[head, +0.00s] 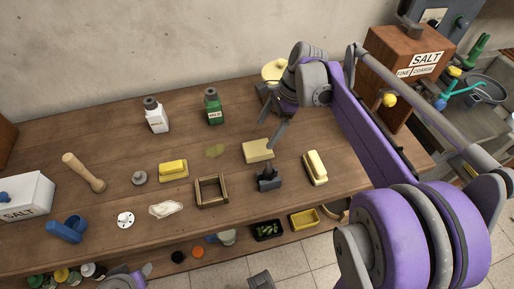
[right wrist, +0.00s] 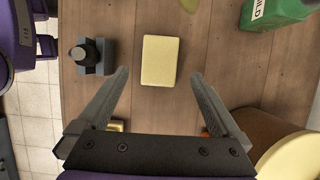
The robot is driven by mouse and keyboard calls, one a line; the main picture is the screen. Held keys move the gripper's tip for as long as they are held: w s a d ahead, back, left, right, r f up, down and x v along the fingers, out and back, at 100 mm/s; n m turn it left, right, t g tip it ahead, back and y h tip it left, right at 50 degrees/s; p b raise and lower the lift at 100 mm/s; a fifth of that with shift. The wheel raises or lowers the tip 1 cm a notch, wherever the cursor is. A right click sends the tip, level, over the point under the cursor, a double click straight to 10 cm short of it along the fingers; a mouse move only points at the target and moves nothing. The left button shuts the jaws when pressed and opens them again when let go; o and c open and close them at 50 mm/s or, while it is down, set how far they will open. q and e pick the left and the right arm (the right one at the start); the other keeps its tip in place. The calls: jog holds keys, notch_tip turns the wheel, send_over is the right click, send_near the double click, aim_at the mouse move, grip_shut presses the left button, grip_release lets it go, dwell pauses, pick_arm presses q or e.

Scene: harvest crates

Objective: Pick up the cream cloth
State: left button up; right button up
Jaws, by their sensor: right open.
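The cream cloth (head: 258,150) looks like a flat, folded rectangular pad lying on the wooden table, right of the table's middle. It also shows as a pale rectangle in the right wrist view (right wrist: 160,60), in line with the gap between my right fingertips. My right gripper (head: 272,122) is open and empty, above and just behind the cloth; touching cannot be made out. Its spread fingers show in the right wrist view (right wrist: 160,74). A purple part of my left arm shows at the bottom left of the head view; its jaws cannot be made out.
A dark grey stand (head: 268,180) is close in front of the cloth. A butter-like block (head: 316,168) lies to its right, a wooden frame (head: 211,191) to its left. A green bottle (head: 213,107) and white bottle (head: 156,115) stand behind left.

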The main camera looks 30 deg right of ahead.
aim_at(259, 147)
jog(key=shift+d+x, duration=0.15)
jog(key=shift+x, duration=1.6)
jog(key=shift+d+x, duration=0.1)
jog(key=shift+x, duration=1.65)
jog(key=shift+f+b, duration=0.35)
jog(key=shift+b, duration=0.05)
jog(key=c, duration=1.2)
notch_tip(259, 147, up, 11)
jog(key=shift+s+f+p, duration=0.1)
jog(key=shift+f+p, duration=0.1)
jog(key=shift+p, duration=0.45)
